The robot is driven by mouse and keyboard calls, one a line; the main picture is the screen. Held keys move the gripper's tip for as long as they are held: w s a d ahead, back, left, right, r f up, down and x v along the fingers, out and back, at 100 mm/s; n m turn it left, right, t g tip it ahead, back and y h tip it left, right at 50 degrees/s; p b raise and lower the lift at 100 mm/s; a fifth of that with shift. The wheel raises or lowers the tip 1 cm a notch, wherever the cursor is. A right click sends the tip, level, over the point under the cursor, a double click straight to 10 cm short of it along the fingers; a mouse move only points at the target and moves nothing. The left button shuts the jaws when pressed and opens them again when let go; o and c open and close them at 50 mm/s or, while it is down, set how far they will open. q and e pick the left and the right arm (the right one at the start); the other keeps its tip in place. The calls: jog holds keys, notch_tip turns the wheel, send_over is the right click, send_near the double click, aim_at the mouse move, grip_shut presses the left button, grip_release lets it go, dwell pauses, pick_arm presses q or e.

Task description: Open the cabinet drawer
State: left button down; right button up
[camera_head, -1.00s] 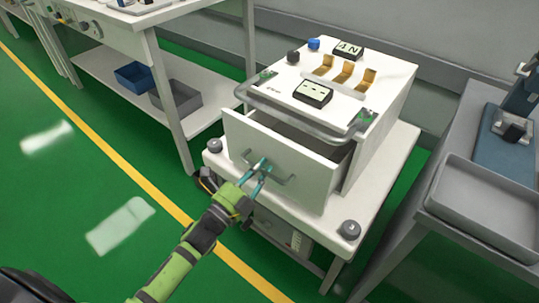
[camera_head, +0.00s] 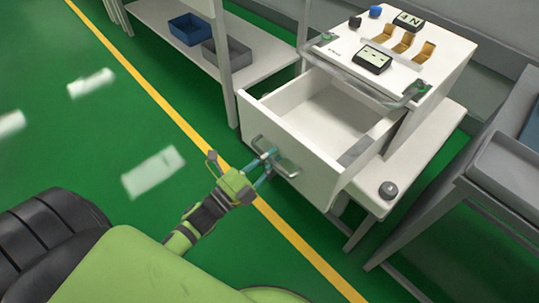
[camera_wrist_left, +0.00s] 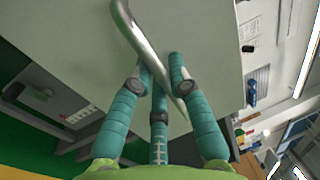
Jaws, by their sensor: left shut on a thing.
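The white cabinet drawer (camera_head: 295,150) is pulled well out of the white cabinet (camera_head: 430,62), and its inside shows bare. A metal bar handle (camera_head: 287,168) is fixed to the drawer's front. My left gripper (camera_head: 268,165) is shut on this handle. In the left wrist view the teal fingers of my left gripper (camera_wrist_left: 162,75) are around the metal handle (camera_wrist_left: 137,32), close to the drawer front (camera_wrist_left: 208,50). My right gripper is not in view.
The cabinet stands on a white cart top (camera_head: 425,165) with a grey knob at its front corner. A grey table (camera_head: 505,195) is at the right. A white shelf with blue (camera_head: 188,29) and grey bins is at the back left. Green floor is clear at the left.

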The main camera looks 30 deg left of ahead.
pick_arm(q)
jog(key=c, duration=1.2)
grip_release()
jog(key=shift+o, duration=0.2)
jog(key=v, duration=1.2)
